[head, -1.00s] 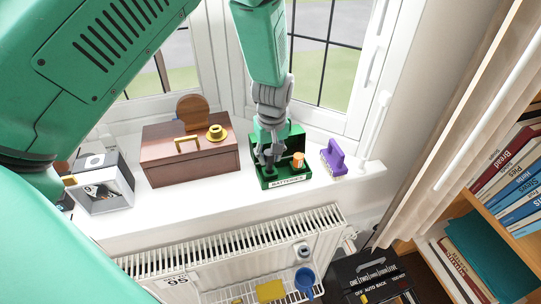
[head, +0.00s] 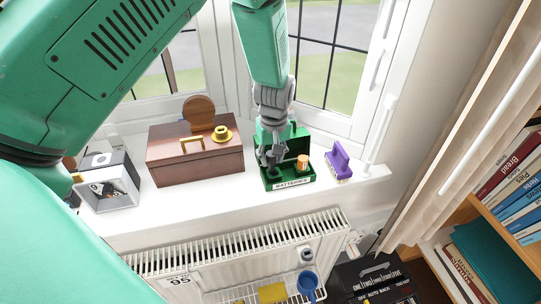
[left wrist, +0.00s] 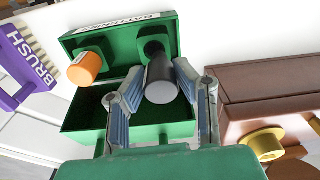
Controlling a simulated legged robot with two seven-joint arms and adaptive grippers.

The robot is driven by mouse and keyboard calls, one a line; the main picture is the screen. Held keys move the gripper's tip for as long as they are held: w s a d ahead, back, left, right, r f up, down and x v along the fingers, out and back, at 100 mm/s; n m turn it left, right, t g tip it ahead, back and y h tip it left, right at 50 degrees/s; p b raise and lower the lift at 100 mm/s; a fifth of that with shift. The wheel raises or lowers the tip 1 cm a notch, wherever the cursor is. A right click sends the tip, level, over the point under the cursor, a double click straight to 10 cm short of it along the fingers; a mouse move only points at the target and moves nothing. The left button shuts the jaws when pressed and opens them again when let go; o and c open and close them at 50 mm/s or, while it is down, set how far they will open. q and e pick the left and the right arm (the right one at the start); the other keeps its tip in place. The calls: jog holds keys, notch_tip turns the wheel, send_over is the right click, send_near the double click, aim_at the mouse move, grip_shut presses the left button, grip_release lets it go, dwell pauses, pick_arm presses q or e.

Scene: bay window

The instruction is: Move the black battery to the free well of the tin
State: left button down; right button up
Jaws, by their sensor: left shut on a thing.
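The green tin (head: 292,183), labelled BATTERIES, stands open on the white sill. An orange battery (head: 302,161) stands upright in its right part; it also shows in the left wrist view (left wrist: 86,68). My left gripper (head: 269,164) reaches down into the left part of the tin. In the left wrist view its fingers (left wrist: 160,92) are closed around the black battery (left wrist: 161,78), whose grey end faces the camera. My right gripper is out of view.
A brown wooden box (head: 195,162) with a gold cup-like piece (head: 221,133) stands left of the tin. A purple brush (head: 339,160) stands close on its right. A radiator (head: 240,250) is below the sill edge.

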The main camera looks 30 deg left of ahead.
pick_arm(q)
jog(key=shift+d+f, duration=0.2)
jog(key=shift+d, duration=0.15)
jog(key=shift+f, duration=0.2)
jog(key=shift+a+f, duration=0.1)
jog(key=shift+f, duration=0.05)
jog(key=c, duration=1.2)
grip_release()
jog(key=shift+a, duration=0.2)
jog(key=shift+o, duration=0.2)
jog(key=shift+a, duration=0.3)
jog(key=shift+d+r, duration=0.2)
jog(key=shift+r, duration=0.15)
notch_tip(320, 180, up, 10)
jog(key=shift+r, duration=0.15)
jog(key=shift+a+r, duration=0.15)
jog(key=shift+r, duration=0.15)
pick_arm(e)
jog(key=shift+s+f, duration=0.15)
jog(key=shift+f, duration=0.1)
